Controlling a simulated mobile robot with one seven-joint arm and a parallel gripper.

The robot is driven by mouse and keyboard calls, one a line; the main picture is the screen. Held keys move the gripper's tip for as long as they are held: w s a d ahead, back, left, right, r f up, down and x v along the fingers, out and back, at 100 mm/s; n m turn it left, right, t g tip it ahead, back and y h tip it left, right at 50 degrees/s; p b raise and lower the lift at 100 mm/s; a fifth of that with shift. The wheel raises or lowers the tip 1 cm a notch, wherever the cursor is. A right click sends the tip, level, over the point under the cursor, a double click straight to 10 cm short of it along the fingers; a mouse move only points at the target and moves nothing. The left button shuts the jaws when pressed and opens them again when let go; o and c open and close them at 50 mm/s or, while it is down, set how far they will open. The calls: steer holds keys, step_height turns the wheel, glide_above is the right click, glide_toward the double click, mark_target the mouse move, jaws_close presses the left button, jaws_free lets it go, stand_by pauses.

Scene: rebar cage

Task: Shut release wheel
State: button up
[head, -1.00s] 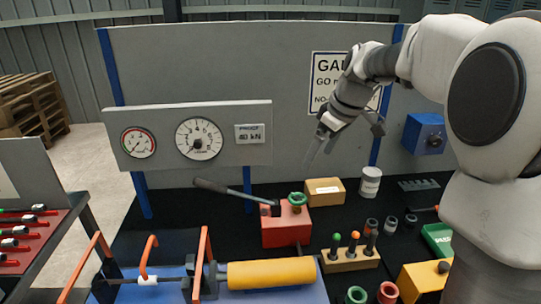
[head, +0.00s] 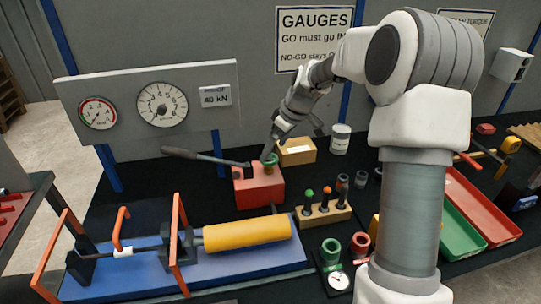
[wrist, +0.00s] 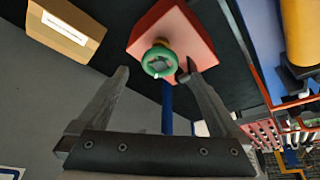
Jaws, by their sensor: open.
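The release wheel (head: 270,160) is a small green ring on top of the red pump block (head: 260,190). A grey lever handle (head: 205,157) reaches left from the block. My gripper (head: 266,153) is just at the wheel, pointing down and overlapping it in the head view. In the wrist view the green wheel (wrist: 160,61) lies between the two open fingertips (wrist: 155,72), nearer the right one. I cannot tell whether a finger touches it. The far side of the wheel is partly hidden by the fingers in the head view.
A cardboard box (head: 297,151) and a white can (head: 340,139) stand behind the block. A wooden holder with plug gauges (head: 324,213) is to its front right. The yellow cylinder rig (head: 245,233) lies in front. A panel with dials (head: 162,104) rises behind left.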

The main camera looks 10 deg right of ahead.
mark_target(269, 158)
steer(key=shift+x, duration=2.15)
steer(key=shift+c, duration=0.3)
steer(key=c, duration=1.3)
steer(key=shift+m, duration=0.3)
steer(key=shift+a+m+t+h+b, duration=0.1)
steer(key=shift+m+t+h+b, duration=0.4)
steer(key=shift+m+b, duration=0.5)
steer(key=shift+m+h, duration=0.5)
steer(key=shift+m, duration=1.2)
